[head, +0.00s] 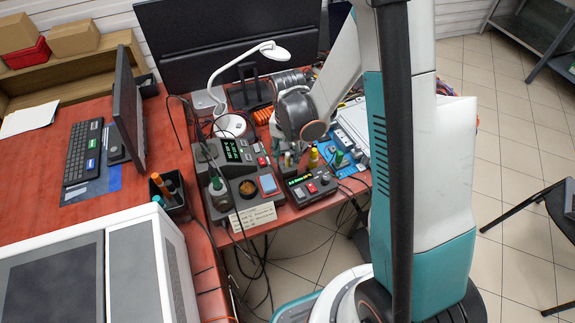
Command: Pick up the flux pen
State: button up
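I cannot tell for certain which item is the flux pen. A small upright yellow item (313,157) with a reddish lower part stands on the red bench, and a green-topped item (338,158) is just right of it on a blue mat. Several pen-like items with orange and teal ends (168,185) stand in a black cup at the left. My arm reaches from the right over the bench. My gripper (289,160) points down just left of the yellow item, behind the small black control unit. Its fingers are too small and hidden to read.
A soldering station (238,170) and a small black control unit (312,186) stand along the bench's front edge. A white lamp (230,124), monitors and an orange coil (263,115) are behind. A white device (352,128) is at right. Cables hang below the bench.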

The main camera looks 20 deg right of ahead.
jog(key=shift+f, duration=0.7)
jog(key=shift+c, duration=0.3)
grip_shut()
jog(key=shift+r, duration=0.15)
notch_tip(320, 180, up, 20)
jog(key=p, duration=0.6)
